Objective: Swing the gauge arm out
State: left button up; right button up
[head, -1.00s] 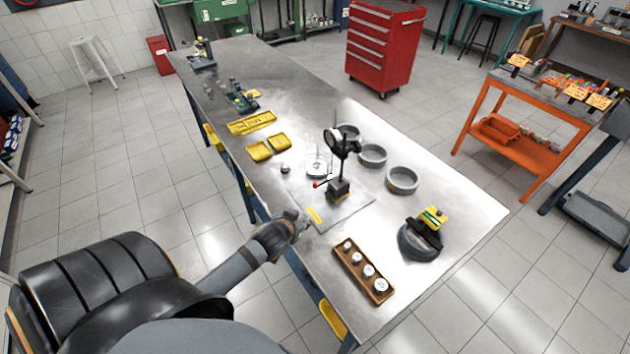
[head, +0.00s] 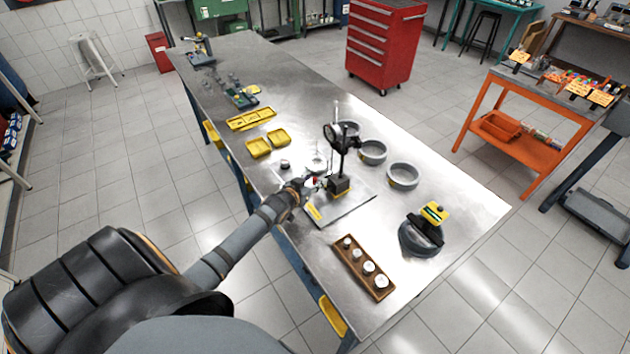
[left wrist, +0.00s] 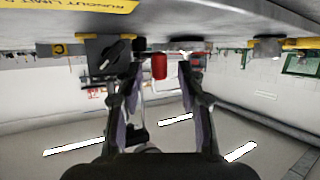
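The gauge stand (head: 339,184) has a dark magnetic base on a grey plate (head: 352,203), with an upright post and a round black dial gauge (head: 331,136) near its top. The dark stand base (left wrist: 107,55) is beside the left-hand finger there. My right gripper is not in view.
Grey rings (head: 403,175) stand behind the gauge stand. A wooden tray (head: 350,262) with several small round parts and a dark round fixture (head: 420,238) lie to the right. Yellow trays (head: 259,148) are farther left. A yellow label (head: 314,212) lies on the plate near the gripper.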

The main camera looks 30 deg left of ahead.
pick_arm(q)
jog(key=shift+x, duration=0.85)
